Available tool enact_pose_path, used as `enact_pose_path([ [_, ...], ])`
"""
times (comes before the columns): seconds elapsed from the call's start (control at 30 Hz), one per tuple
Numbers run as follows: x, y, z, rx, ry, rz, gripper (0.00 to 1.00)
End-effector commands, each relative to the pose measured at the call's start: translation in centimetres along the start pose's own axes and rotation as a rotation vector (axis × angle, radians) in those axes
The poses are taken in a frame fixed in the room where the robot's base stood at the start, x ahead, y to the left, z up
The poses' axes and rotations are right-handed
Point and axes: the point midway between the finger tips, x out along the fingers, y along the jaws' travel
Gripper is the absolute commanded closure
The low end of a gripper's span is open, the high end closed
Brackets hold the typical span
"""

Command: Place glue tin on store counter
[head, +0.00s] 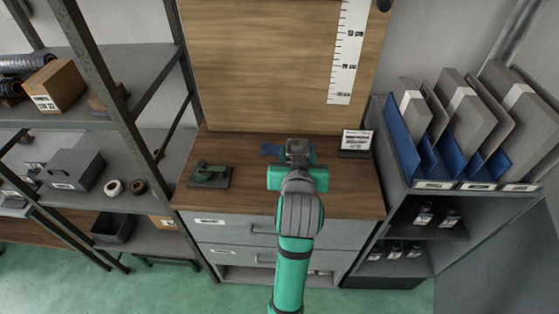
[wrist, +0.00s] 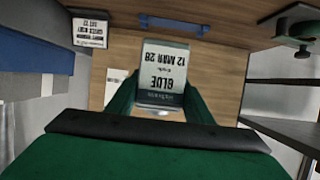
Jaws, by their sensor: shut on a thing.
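The glue tin (wrist: 163,75) is grey with a pale label reading GLUE and a date, upside down in the wrist view. My gripper (wrist: 160,98) is shut on it, with a green finger on each side. In the head view my gripper (head: 297,160) is over the back middle of the wooden store counter (head: 250,195), mostly hiding the tin. The counter also shows in the wrist view (wrist: 225,75). I cannot tell whether the tin touches the counter top.
A green device on a dark base (head: 209,175) stands at the counter's left. A small sign (head: 356,142) stands at the back right, and a blue piece (head: 270,149) lies near the back. A wooden board (head: 265,65) rises behind. Shelves flank both sides. The counter's front left is clear.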

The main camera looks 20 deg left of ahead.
Motion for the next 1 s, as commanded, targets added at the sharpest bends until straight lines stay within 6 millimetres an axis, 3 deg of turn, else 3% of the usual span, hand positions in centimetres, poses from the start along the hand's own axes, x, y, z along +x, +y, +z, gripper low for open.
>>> enact_pose_path([
  [0.2, 4.5, -2.7, 0.4, -0.002, -0.001, -0.003, 0.85],
  [0.4, 7.8, -4.1, 2.6, -0.001, -0.001, -0.001, 0.85],
  [0.77, 10.5, -5.4, 4.3, -0.003, 0.000, -0.003, 0.85],
  [1.0, 11.6, -5.3, 6.9, -0.002, 0.000, -0.002, 0.85],
])
